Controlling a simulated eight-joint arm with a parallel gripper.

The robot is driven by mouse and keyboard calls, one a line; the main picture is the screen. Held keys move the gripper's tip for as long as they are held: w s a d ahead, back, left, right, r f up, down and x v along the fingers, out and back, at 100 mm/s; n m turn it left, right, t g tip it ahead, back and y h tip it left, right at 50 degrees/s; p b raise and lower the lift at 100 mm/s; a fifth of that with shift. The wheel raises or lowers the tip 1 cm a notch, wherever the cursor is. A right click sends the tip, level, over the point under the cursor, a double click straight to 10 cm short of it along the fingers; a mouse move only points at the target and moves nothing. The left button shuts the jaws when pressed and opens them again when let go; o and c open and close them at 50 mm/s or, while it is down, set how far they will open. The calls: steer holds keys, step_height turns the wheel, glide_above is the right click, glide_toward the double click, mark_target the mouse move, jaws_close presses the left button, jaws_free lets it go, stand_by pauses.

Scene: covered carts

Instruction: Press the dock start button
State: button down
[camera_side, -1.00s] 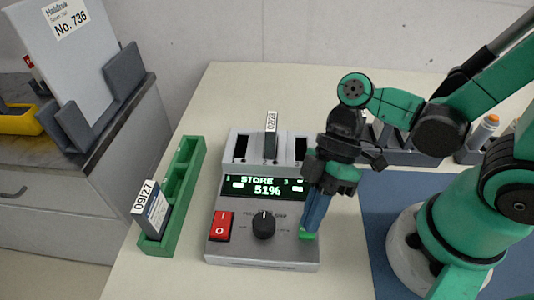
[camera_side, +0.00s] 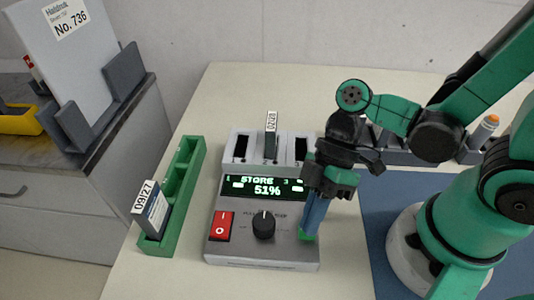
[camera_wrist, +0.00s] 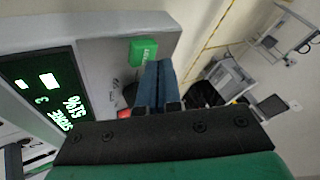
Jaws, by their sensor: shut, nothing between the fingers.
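The grey dock (camera_side: 230,248) stands on the table with a lit display (camera_side: 264,186) reading "STORE" and 51%. Its green start button (camera_side: 306,237) is at the front right of the panel, partly hidden by my fingers. It also shows in the wrist view as a green block (camera_wrist: 143,50). My gripper (camera_side: 309,229) is shut and empty, its blue fingers pointing down at the button. In the wrist view the fingertips (camera_wrist: 158,66) overlap the button's lower right edge. I cannot tell whether they touch it.
The dock has a red rocker switch (camera_side: 221,226), a black knob (camera_side: 264,225) and a labelled pack (camera_side: 271,137) in its middle slot. A green tray (camera_side: 184,188) holding another pack (camera_side: 150,212) lies to the left. Bare table lies in front of the dock.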

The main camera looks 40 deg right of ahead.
stand_by(0.3)
steer(key=shift+r, duration=0.45)
steer(key=shift+r, duration=2.5)
steer(key=w+d+m+t+h, duration=0.1)
steer(key=w+d+m+t, duration=0.1)
steer(key=w+d+m+t+h, duration=0.1)
steer(key=w+d+m, duration=0.1)
steer(key=m, duration=0.1)
steer(key=w+d+m+t+h, duration=0.1)
steer(key=w+d+m+t, duration=0.1)
steer(key=shift+w+d+f+m+t, duration=0.1)
steer(key=shift+w+d+m+t, duration=0.1)
steer(key=shift+w+m+t, duration=0.15)
steer(key=w+d+r+m+t+h, duration=0.3)
steer(key=w+d+m+t+h, duration=0.1)
steer(key=d+m, duration=0.1)
steer(key=shift+d, duration=0.8)
steer(key=shift+s+a, duration=0.1)
steer(key=shift+a, duration=0.05)
